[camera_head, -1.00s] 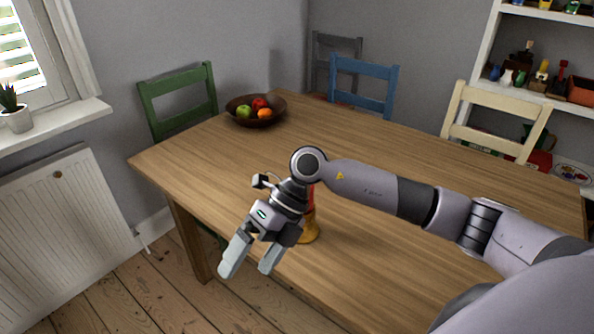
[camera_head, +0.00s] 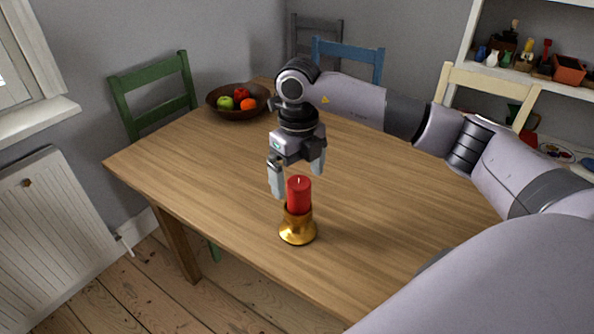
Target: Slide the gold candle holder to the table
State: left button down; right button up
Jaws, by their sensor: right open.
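The gold candle holder (camera_head: 298,231) stands upright on the wooden table (camera_head: 190,170), near its front edge. A red candle (camera_head: 299,194) stands in it. My right gripper (camera_head: 296,184) is open and points down, just behind and above the candle in the picture. Its fingers are apart and nothing is between them that I can make out; whether a finger touches the candle I cannot tell. My left gripper is not in view.
A brown bowl (camera_head: 258,111) with fruit sits at the table's far left corner. A green chair (camera_head: 150,95), a blue chair (camera_head: 348,58) and a cream chair (camera_head: 490,85) stand around the table. The tabletop left of the holder is clear.

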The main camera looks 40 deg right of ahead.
aim_at(298, 199)
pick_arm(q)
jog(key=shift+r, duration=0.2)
pick_arm(e)
jog(key=shift+f, duration=3.55)
jog(key=shift+c, duration=0.3)
